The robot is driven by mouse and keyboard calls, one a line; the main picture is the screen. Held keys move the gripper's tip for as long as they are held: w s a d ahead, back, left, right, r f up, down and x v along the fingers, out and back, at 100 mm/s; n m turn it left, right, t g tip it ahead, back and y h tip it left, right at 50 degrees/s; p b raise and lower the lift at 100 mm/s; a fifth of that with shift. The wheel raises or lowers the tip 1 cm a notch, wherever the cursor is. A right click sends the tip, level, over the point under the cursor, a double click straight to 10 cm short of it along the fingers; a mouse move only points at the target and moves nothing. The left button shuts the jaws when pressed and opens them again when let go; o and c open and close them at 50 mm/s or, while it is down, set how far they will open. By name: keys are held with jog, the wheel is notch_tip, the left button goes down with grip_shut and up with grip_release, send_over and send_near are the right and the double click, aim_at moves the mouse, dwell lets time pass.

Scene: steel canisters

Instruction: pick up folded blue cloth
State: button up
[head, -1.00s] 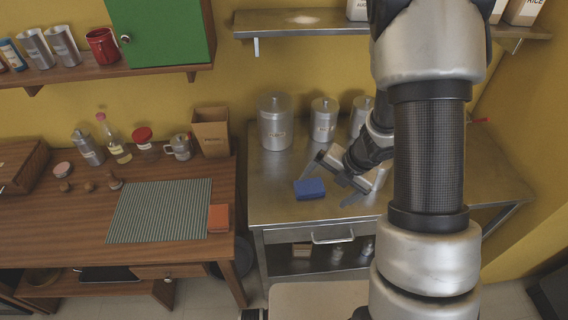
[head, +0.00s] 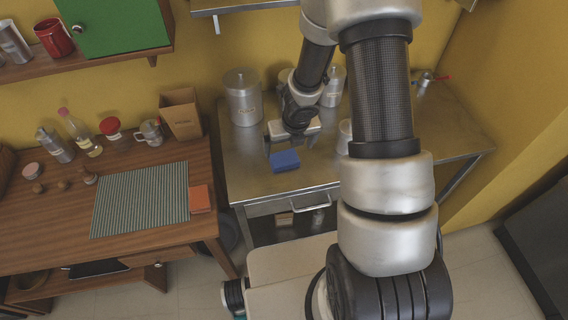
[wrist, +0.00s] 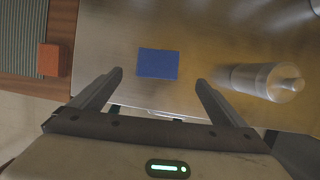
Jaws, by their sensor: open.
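The folded blue cloth (head: 285,161) lies flat on the steel table near its front left part. In the wrist view the blue cloth (wrist: 158,63) shows as a small rectangle ahead of the fingertips, between their lines. My gripper (wrist: 159,77) is open and empty, with one finger on each side of the picture. In the head view my gripper (head: 292,137) is just behind the cloth, above the table; its fingers are partly hidden by the wrist. No contact with the cloth shows.
A steel canister (wrist: 265,80) stands close to the right finger in the wrist view. A large lidded canister (head: 243,98) stands at the table's back left.

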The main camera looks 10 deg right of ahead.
aim_at(284, 158)
jog(key=b+x, duration=0.1)
jog(key=x, duration=0.3)
jog(key=b+x, duration=0.3)
jog(key=x, duration=0.1)
jog(key=shift+a+f, duration=0.15)
jog(key=shift+a, duration=0.2)
jog(key=shift+w+f, duration=0.3)
jog(key=shift+f, duration=0.1)
jog(key=shift+r, duration=0.1)
jog(key=shift+c, duration=0.4)
jog(key=c, duration=1.1)
